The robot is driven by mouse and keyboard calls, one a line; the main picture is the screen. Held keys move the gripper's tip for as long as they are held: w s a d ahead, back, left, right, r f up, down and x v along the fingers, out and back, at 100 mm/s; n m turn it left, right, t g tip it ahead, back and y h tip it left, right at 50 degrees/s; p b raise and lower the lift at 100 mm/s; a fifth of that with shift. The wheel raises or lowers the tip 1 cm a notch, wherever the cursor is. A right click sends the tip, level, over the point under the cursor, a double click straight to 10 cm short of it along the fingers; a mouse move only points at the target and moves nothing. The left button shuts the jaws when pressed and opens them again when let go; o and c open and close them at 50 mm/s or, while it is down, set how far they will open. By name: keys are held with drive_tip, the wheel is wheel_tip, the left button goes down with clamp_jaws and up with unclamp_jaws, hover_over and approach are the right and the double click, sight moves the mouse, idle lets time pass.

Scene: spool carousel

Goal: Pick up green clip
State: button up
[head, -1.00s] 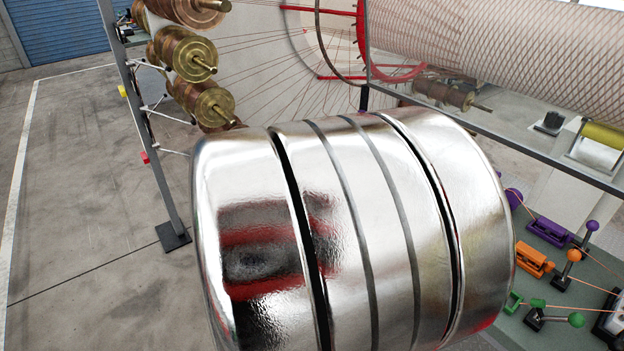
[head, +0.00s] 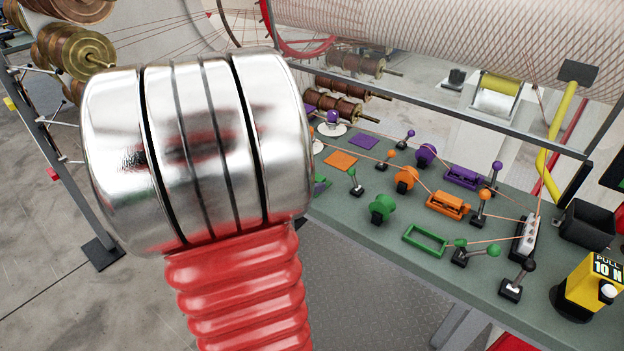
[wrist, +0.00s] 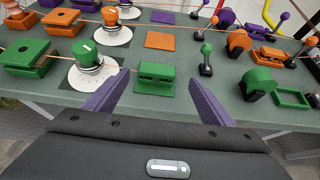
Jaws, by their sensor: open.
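The green clip (wrist: 156,78) lies on the green-grey bench top in the wrist view. It is a small slotted block. My gripper (wrist: 157,90) is open, with its purple fingers spread to the left and right of the clip. I cannot tell how far above or in front of it the fingertips are. In the head view a bit of green (head: 321,184), probably the clip, shows at the edge of my arm. My gripper is hidden there.
A green-knobbed dial (wrist: 90,58) and an orange square (wrist: 163,40) stand near the clip. A green-topped lever (wrist: 206,58), a green spool (wrist: 257,84) and an empty green frame (wrist: 292,97) are to its right. An orange wire runs behind.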

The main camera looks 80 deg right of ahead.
drive_tip(key=shift+x, duration=2.6)
drive_tip(key=shift+w, duration=0.2)
drive_tip(key=shift+c, duration=0.7)
drive_tip(key=shift+r, duration=0.1)
drive_tip(key=c, duration=1)
drive_tip(key=shift+c, duration=0.2)
drive_tip(key=shift+d, duration=0.1)
wheel_tip(320, 180, up, 10)
